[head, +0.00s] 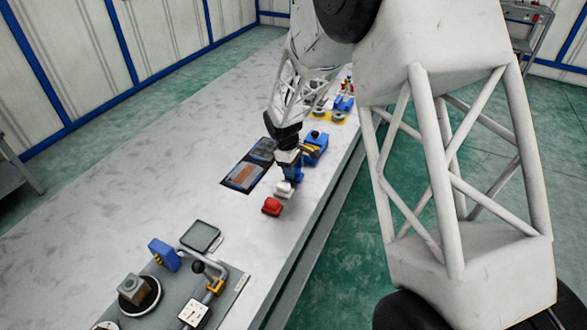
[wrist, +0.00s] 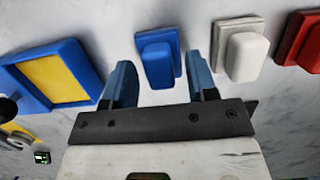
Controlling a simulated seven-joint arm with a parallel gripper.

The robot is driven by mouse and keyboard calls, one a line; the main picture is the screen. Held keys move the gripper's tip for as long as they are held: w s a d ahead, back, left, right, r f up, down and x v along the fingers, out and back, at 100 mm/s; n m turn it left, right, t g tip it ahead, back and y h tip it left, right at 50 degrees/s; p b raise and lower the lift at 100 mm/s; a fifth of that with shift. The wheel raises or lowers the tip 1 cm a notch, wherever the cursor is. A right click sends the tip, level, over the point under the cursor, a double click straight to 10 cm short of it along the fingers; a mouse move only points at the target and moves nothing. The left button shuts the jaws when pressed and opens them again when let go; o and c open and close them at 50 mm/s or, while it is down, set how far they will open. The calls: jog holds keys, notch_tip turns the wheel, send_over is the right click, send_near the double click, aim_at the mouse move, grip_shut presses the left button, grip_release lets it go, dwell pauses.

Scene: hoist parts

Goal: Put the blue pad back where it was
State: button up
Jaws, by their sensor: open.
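The blue pad (wrist: 158,62), a raised block on a flat base, sits on the marbled bench top in the wrist view. My gripper (wrist: 160,80) is open, with one blue finger on each side of the pad and gaps visible between fingers and pad. In the head view my gripper (head: 290,168) is low over the bench, and I cannot tell the pad from the blue fingers there. A white pad (wrist: 240,52) lies just right of the right finger, and a red pad (wrist: 304,45) beyond it. They also show in the head view, white (head: 283,189) and red (head: 271,206).
A blue tray with a yellow floor (wrist: 58,78) lies left of my gripper. A dark panel (head: 241,177) lies beside the pads. A grey board (head: 228,290) with a gauge and clamp, a blue block (head: 164,254) and a dark tray (head: 200,236) stand nearer. The bench's left side is clear.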

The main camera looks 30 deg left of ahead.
notch_tip(320, 180, up, 12)
jog(key=a, duration=0.2)
jog(key=shift+a, duration=0.2)
dwell(0.3)
dwell(0.5)
jog(key=shift+d, duration=0.1)
jog(key=s+d+r+m+y, duration=0.1)
jog(key=s+d+r+m, duration=0.15)
jog(key=d+r, duration=0.6)
jog(key=s+d+r+m, duration=0.2)
jog(key=d+r+m, duration=0.1)
jog(key=d, duration=1)
jog(key=s+d+r+m+y, duration=0.1)
jog(key=s+d+r+m, duration=0.3)
jog(key=d, duration=0.7)
jog(key=s+d+r+m+t, duration=0.2)
jog(key=s+d+m, duration=0.6)
jog(key=s+d, duration=1.4)
jog(key=shift+s+m+t, duration=0.3)
jog(key=shift+s+m, duration=0.05)
jog(key=shift+s, duration=0.7)
